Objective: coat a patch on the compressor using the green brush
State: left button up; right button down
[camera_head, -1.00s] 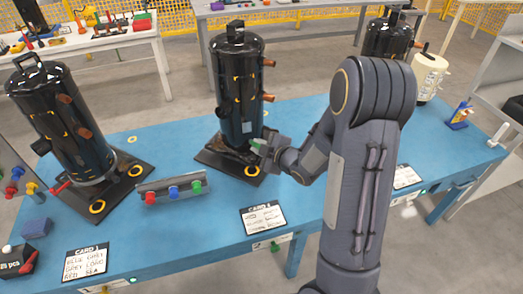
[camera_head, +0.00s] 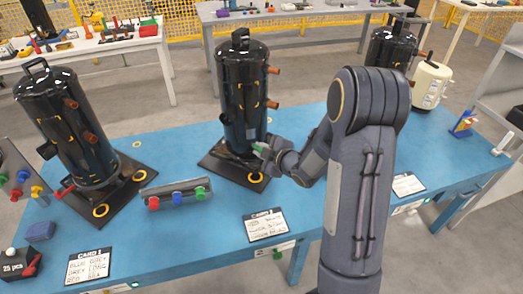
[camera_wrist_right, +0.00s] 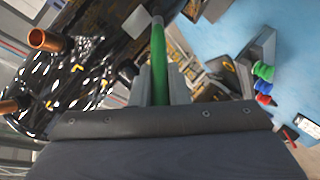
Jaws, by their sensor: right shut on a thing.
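The middle compressor (camera_head: 240,95) is a tall black cylinder with copper stubs and small yellow corner marks, upright on a dark base plate on the blue table. My right gripper (camera_head: 262,150) is low at its right side. In the right wrist view my right gripper (camera_wrist_right: 160,85) is shut on the green brush (camera_wrist_right: 158,60), whose tip points up the picture toward the compressor's lower part. I cannot tell whether the tip touches it. The compressor (camera_wrist_right: 75,85) fills the left of that view. My left gripper is not in view.
Another black compressor (camera_head: 70,125) stands left and a third (camera_head: 390,48) behind my right arm. A grey holder (camera_head: 175,193) with red, blue and green knobbed items lies left of the gripper. Cards (camera_head: 265,224) lie along the front edge. A cream canister (camera_head: 430,82) stands right.

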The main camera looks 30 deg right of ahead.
jog(key=shift+w+d, duration=0.15)
jog(key=shift+w, duration=0.6)
jog(key=shift+r+p, duration=1.5)
jog(key=shift+r, duration=1.75)
jog(key=shift+b, duration=0.45)
notch_tip(320, 180, down, 7)
jog(key=b, duration=0.7)
jog(key=shift+r+b, duration=0.15)
jog(key=shift+b, duration=0.15)
jog(key=shift+r, duration=0.1)
